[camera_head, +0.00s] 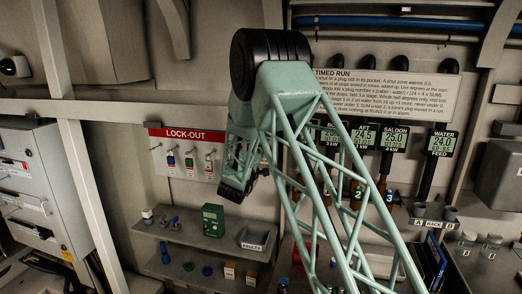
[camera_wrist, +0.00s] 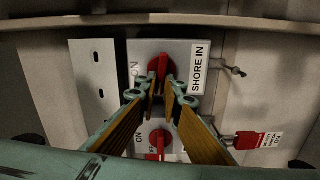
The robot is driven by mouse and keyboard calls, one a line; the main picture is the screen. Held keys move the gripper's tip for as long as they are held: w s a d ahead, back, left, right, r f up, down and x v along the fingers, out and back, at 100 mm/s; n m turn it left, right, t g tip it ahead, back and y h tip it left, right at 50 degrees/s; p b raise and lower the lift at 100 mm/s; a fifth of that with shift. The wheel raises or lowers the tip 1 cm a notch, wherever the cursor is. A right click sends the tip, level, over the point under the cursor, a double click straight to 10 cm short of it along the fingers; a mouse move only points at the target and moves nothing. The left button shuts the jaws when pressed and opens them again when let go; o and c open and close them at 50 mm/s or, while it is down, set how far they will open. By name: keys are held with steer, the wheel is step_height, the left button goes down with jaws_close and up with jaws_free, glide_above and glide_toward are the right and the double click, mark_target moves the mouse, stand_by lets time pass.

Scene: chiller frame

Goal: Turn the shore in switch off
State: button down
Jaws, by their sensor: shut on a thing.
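The shore in switch, a red knob (camera_wrist: 158,66) on a light plate (camera_wrist: 143,52) with the sign "SHORE IN" beside it, is at the top middle of the wrist view. My gripper (camera_wrist: 161,88) is shut on this knob, its two fingertips on either side of the knob's lower part. The fingertips hide part of the knob. The letters "ON" show sideways at the plate's left. I cannot make out the switch in the head view, where my arm crosses the middle.
A second red switch (camera_wrist: 157,140) sits between my fingers, nearer the palm. A red padlock (camera_wrist: 246,140) with a tag hangs at the right. In the head view, a lock-out board (camera_head: 188,154) hangs above a shelf (camera_head: 190,232) with small items, and a panel (camera_head: 400,88) reads "TIMED RUN".

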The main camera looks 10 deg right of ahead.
steer(key=shift+n, duration=0.7)
steer(key=shift+f, duration=0.1)
steer(key=c, duration=2.8)
jaws_free()
steer(key=shift+s+a, duration=0.1)
steer(key=shift+s, duration=0.05)
steer(key=shift+v, duration=5.85)
